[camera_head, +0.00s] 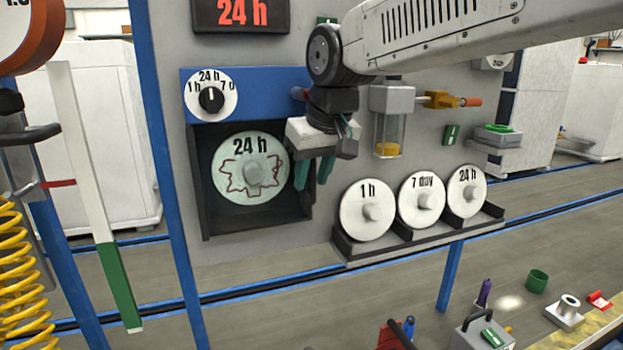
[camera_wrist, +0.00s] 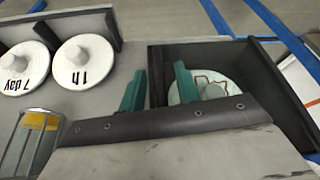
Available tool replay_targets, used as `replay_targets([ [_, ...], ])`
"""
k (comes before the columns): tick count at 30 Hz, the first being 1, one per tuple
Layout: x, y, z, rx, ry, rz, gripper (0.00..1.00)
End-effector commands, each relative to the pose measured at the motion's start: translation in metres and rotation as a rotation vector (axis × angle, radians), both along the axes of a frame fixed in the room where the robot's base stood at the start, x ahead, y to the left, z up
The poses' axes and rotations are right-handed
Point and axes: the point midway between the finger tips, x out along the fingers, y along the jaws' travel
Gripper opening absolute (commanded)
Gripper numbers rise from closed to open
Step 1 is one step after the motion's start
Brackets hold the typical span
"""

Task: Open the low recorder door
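The recorder is a blue-topped unit (camera_head: 245,88) with a dark square frame (camera_head: 200,190) below it. A pale green "24 h" chart disc with a dark red trace (camera_head: 235,172) shows inside the frame. I cannot tell a separate door panel from the frame. My gripper (camera_head: 313,174) hangs at the frame's right side, its teal fingers pointing down and spread apart. In the wrist view the dark frame's side edge (camera_wrist: 153,72) appears between the two fingers (camera_wrist: 160,85), with gaps showing.
White discs marked "1 h" (camera_head: 360,222), "7 day" (camera_head: 415,212) and "24 h" (camera_head: 462,203) stand on a dark ledge (camera_head: 425,238) right of the recorder. A glass cup fitting (camera_head: 390,125) is close right of my gripper. The wall below the recorder is clear.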

Motion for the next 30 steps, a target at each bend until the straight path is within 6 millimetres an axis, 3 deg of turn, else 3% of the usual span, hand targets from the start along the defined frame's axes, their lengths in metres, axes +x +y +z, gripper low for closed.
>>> replay_targets([
  [13,0.004,0.002,-0.012,0.0,-0.001,0.0,0.32],
  [16,0.004,0.002,-0.012,0.0,-0.001,0.0,0.05],
  [17,0.004,0.002,-0.012,0.0,-0.001,0.0,0.0],
  [30,-0.004,-0.011,-0.011,0.0,-0.002,-0.072,0.0],
])
